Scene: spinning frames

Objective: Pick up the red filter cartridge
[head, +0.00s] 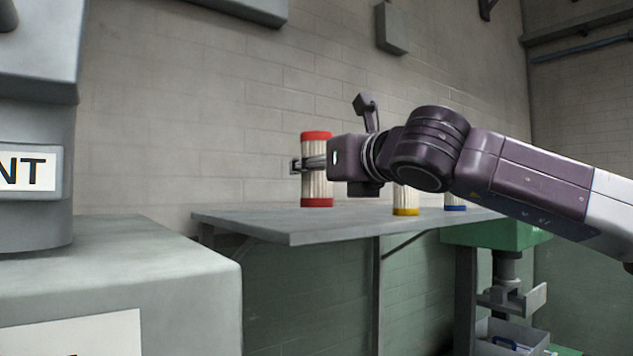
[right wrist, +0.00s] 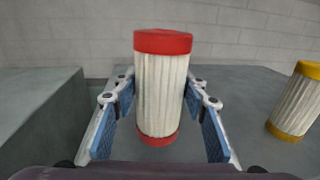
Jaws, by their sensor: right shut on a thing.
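The red filter cartridge (head: 317,188) is a white pleated cylinder with red end caps. It stands upright over the grey table (head: 290,228) in the head view. My right gripper (head: 307,164) reaches in from the right and is shut on its middle. In the right wrist view the cartridge (right wrist: 161,95) sits upright between the blue-padded fingers of the right gripper (right wrist: 160,108). I cannot tell whether its base touches the table. My left gripper is not in view.
A yellow-capped cartridge (head: 405,202) and a blue-capped cartridge (head: 455,207) stand on the table to the right, partly hidden by my right arm. The yellow one (right wrist: 297,102) also shows in the wrist view. A grey block (head: 120,280) fills the left foreground. A brick wall (head: 190,120) lies behind.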

